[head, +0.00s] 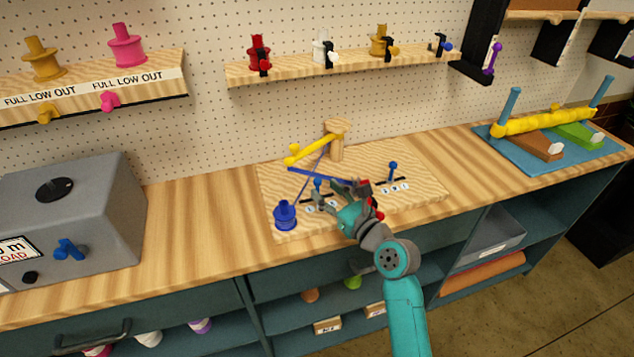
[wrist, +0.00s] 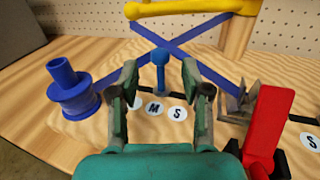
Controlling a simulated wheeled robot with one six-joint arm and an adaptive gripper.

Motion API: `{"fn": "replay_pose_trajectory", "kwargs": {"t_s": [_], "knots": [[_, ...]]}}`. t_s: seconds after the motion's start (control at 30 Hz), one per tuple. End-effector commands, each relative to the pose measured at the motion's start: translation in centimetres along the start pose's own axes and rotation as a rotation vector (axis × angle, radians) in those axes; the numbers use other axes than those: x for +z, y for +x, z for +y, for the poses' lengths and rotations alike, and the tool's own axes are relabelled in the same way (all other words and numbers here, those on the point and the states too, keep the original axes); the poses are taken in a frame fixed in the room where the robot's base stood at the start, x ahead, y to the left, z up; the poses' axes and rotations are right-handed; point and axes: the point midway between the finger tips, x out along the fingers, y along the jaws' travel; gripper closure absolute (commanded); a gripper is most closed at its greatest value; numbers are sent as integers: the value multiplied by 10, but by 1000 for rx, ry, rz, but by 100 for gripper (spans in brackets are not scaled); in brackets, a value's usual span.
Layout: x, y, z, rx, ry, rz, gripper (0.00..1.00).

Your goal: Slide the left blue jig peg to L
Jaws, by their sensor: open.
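The left blue jig peg (head: 317,184) stands upright in a dark slot on the wooden jig board (head: 425,183). In the wrist view the peg (wrist: 160,68) stands behind the M label (wrist: 155,106), with the S label (wrist: 178,113) to its right. A further label left of M is mostly hidden by a finger. My gripper (wrist: 160,78) is open, its fingers on either side of the peg in the picture with gaps showing. I cannot tell whether they reach its depth. The right blue peg (head: 393,170) stands in its own labelled slot.
A blue spool (wrist: 72,88) stands left of my gripper. Blue strips (wrist: 205,62) cross behind the peg, below a yellow bar (head: 310,153) and wooden post (head: 337,144). A red part (wrist: 272,115) is close on the right. Bare countertop lies left of the board.

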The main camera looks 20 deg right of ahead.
Motion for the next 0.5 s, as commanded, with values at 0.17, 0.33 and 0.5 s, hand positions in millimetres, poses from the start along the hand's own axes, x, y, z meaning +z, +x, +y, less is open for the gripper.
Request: {"fn": "replay_pose_trajectory", "kwargs": {"t_s": [0.17, 0.33, 0.5], "knots": [[0, 28, 0, 1, 0, 0, 52], [0, 41, 0, 0, 0, 0, 52], [0, 45, 0, 0, 0, 0, 52]]}}
